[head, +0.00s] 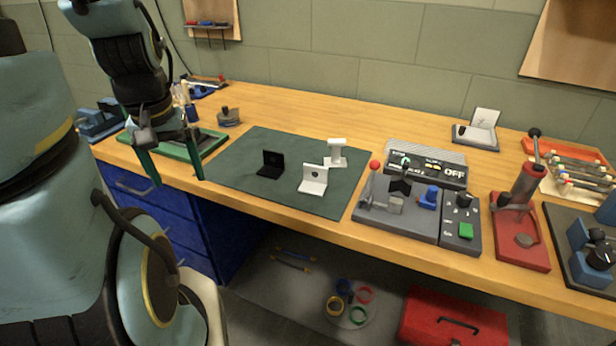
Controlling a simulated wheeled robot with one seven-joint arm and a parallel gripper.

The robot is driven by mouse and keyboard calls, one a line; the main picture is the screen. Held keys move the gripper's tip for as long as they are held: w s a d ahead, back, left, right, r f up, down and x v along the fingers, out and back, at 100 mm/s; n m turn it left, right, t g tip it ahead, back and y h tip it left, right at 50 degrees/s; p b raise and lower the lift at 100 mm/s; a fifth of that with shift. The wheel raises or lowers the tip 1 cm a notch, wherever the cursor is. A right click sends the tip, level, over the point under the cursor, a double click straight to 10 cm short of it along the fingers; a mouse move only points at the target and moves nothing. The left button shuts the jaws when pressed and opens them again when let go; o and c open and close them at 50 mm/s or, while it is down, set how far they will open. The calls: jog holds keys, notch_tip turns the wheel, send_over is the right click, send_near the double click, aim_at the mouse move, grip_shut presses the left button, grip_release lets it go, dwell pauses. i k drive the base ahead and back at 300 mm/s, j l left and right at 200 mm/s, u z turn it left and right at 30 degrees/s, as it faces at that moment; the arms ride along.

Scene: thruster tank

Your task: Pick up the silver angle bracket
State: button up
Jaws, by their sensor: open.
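A silver-white angle bracket (313,179) stands on the dark green mat (238,177) near its front middle, its upright plate with a small hole facing me. A black angle bracket (270,164) sits to its left. A white flanged block (336,152) stands behind it to the right. My gripper (172,174) hangs at the bench's left side, in front of a green-edged tray. Its two green fingers are spread apart with nothing seen between them. It is well left of the silver bracket and apart from it.
A grey clamp fixture (400,208) and a control box (461,222) stand right of the mat. A red lever press (522,215) is further right. The green-edged tray (210,146) lies left of the mat. The mat's left part is clear.

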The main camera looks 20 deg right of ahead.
aim_at(314, 182)
jog(key=u, duration=1.05)
jog(key=k+l+u, duration=0.3)
jog(key=k, duration=0.2)
jog(key=k+u, duration=0.35)
jog(key=k, duration=0.6)
